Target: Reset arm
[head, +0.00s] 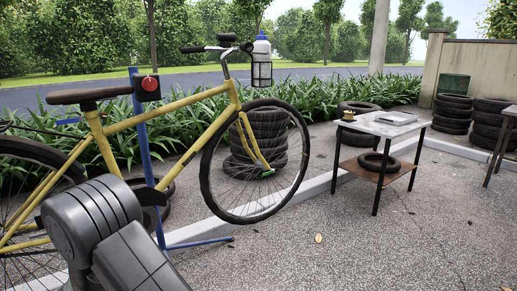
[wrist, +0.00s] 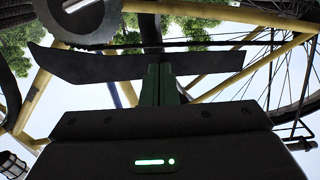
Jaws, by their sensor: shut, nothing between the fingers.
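My gripper (wrist: 159,78) shows in the wrist view with its two narrow dark green fingers together and nothing between them. It points up toward the yellow bicycle frame (wrist: 222,48), and dark flat parts cross the view around the fingertips. I cannot tell whether the fingers touch any of them. In the head view my grey arm links fill the lower left, in front of the yellow bicycle (head: 165,118). My gripper does not show in the head view.
The bicycle is held on a blue stand (head: 144,150). The pavement at the lower right is clear.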

